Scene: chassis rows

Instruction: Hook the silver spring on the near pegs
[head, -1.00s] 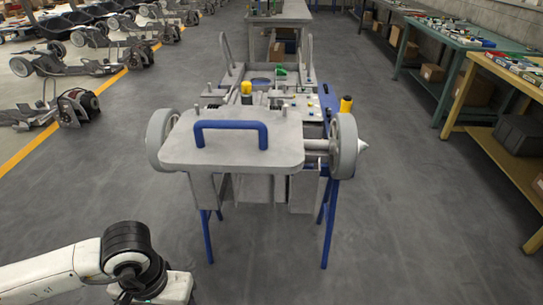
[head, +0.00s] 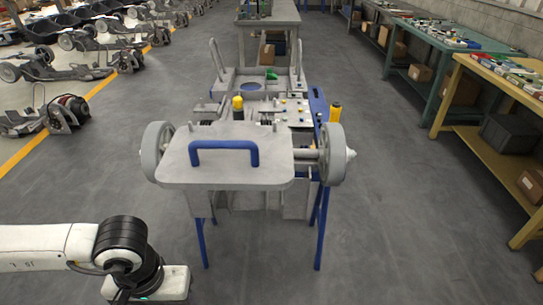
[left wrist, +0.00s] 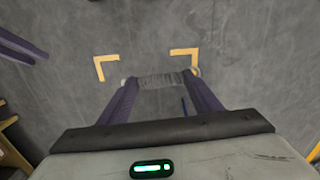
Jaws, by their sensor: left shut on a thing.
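The silver spring (left wrist: 161,80) lies crosswise between the fingertips of my left gripper (left wrist: 158,83) in the left wrist view. The fingers are shut on it, with bare floor behind. In the head view my left forearm comes in at the lower left, in front of and left of the chassis (head: 226,170); its fingers and the spring are out of that picture. The chassis stands on blue legs, with a grey plate and blue handle (head: 224,148) at its near end. My right gripper is not in view.
Wheels (head: 332,155) stick out on both sides of the chassis. A yellow bench (head: 490,100) lines the right side. Other chassis stand at left. The floor around the stand is clear.

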